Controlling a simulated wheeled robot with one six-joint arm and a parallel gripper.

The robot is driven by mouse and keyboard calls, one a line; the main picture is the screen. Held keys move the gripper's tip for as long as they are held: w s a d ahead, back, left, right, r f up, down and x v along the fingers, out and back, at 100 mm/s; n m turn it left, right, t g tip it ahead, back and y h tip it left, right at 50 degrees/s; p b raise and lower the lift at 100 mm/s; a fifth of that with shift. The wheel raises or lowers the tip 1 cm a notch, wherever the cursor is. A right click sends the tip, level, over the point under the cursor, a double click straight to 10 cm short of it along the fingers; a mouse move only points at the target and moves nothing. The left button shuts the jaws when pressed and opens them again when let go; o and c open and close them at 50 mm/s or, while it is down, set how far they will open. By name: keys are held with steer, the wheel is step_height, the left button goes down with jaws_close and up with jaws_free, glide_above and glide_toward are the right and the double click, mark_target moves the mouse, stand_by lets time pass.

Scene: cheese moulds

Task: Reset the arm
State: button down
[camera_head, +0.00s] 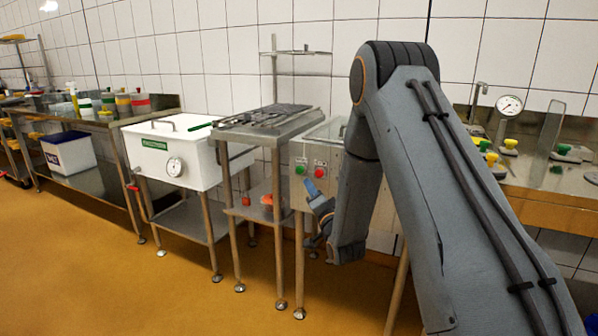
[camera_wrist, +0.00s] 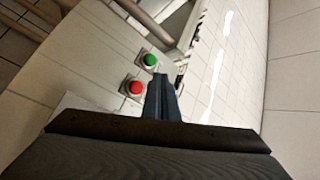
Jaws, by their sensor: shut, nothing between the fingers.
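My arm reaches up from the lower right of the head view and bends down at its elbow. My gripper shows in the wrist view (camera_wrist: 158,82) with its fingers together and nothing between them. The cabinet carries a green button (camera_wrist: 150,60) and a red button (camera_wrist: 135,87). In the wrist view the fingers overlap the panel beside these buttons; I cannot tell whether they touch it.
A narrow steel stand (camera_head: 262,133) with flat dark items on top is left of the cabinet. A white vat (camera_head: 195,150) with a dial stands farther left. A counter (camera_head: 560,205) with a gauge and small items is at the right. The orange floor in front is clear.

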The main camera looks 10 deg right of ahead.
steer(key=s+a+n+g+h, duration=0.1)
steer(key=s+a+n+g, duration=0.15)
steer(key=s+g, duration=0.65)
steer(key=s+a+n+g, duration=0.2)
steer(key=s+n, duration=0.2)
steer(key=s, duration=1)
steer(key=s+a+n+g+h, duration=0.1)
steer(key=s+a+n+g, duration=0.35)
steer(key=s, duration=0.75)
steer(key=s+d+r+g+p, duration=0.15)
steer(key=s+g, duration=0.35)
steer(key=s, duration=0.7)
steer(key=d+r+m+p, duration=0.1)
steer(key=d+r+p, duration=0.6)
steer(key=p, duration=0.5)
steer(key=shift+w+d+h, duration=0.25)
steer(key=shift+d+h, duration=0.1)
steer(key=shift+h, duration=0.05)
